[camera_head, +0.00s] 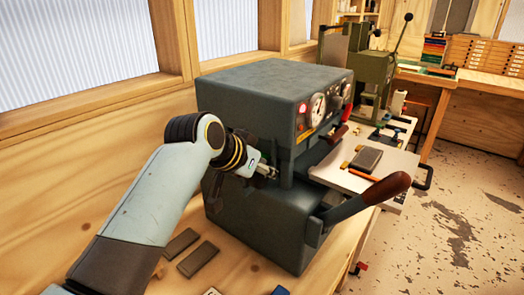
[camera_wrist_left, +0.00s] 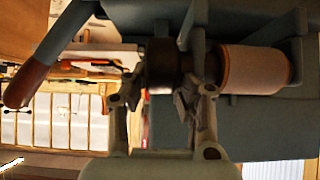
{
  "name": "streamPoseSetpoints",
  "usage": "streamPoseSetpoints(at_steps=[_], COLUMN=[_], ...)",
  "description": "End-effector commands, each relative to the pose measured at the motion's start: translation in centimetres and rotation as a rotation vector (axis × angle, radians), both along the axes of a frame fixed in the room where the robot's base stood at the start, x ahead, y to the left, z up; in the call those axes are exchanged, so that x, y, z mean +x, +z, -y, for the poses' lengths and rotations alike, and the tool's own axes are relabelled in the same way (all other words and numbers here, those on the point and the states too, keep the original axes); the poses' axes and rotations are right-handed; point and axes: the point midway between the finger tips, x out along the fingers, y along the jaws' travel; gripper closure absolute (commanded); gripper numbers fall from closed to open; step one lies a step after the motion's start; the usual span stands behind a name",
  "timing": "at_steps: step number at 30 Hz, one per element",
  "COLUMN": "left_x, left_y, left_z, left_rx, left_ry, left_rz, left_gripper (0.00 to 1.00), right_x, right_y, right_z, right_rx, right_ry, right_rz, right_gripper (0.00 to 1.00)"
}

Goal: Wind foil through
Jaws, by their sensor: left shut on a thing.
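A dark grey press (camera_head: 265,90) with gauges on its front stands on the wooden bench. My left gripper (camera_head: 266,172) reaches the left side of the press, at the gap between its upper and lower blocks. In the left wrist view my left gripper (camera_wrist_left: 160,100) is shut on a dark round knob (camera_wrist_left: 165,62). A pale foil roll with an orange edge (camera_wrist_left: 253,70) sits on the press to the right of the knob. The roll is hidden in the head view. My right gripper is not in view.
A lever with a brown handle (camera_head: 375,198) sticks out from the press front; it also shows in the left wrist view (camera_wrist_left: 25,85). A pale plate (camera_head: 350,182) carries a grey block (camera_head: 366,159). Two grey bars (camera_head: 198,259) lie on the bench. A green machine (camera_head: 372,75) stands behind.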

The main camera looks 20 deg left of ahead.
Motion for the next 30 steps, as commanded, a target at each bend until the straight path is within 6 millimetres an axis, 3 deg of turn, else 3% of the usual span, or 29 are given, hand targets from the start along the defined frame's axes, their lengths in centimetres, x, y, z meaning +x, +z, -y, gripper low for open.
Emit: streamPoseSetpoints(at_steps=[23, 24, 28, 30], left_x=[0.23, 0.23, 0.21, 0.2], left_y=[-0.1, -0.1, -0.1, -0.12], left_z=[0.09, 0.09, 0.09, 0.08], left_rx=[0.036, 0.036, 0.036, 0.036], left_ry=[0.0, 0.0, 0.0, 0.0], left_rz=[-0.099, -0.099, -0.1, -0.1], left_gripper=[1.0, 0.74, 0.57, 0.54], right_x=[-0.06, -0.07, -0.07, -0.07], right_y=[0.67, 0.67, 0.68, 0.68], right_z=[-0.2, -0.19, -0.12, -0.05], right_rx=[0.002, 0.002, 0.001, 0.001], right_ry=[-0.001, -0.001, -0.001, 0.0], right_rz=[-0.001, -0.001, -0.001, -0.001], right_gripper=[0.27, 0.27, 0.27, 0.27])
